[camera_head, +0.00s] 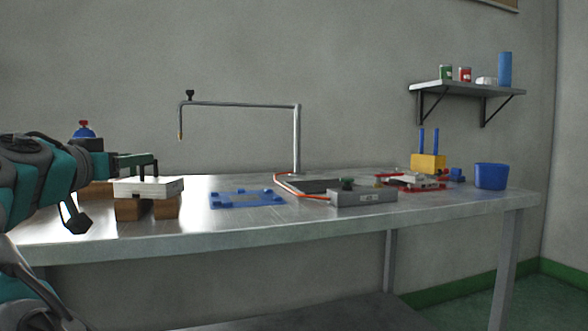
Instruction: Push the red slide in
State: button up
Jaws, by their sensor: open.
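Red parts (432,188) show at the right of the bench, around and under a pale block; I take them to be the red slide, but they are small and partly hidden, so how far in it sits cannot be told. That block rests on two brown wooden blocks (166,208).
A grey box (363,198) with a dark knob stands at the front centre-right. A blue flat frame (245,198) lies mid-bench (330,231). A metal post with a horizontal arm (297,140) rises behind. A yellow block (428,164) and blue bin (490,176) stand right.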

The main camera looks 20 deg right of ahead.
aim_at(437, 178)
jog(key=z, duration=1.3)
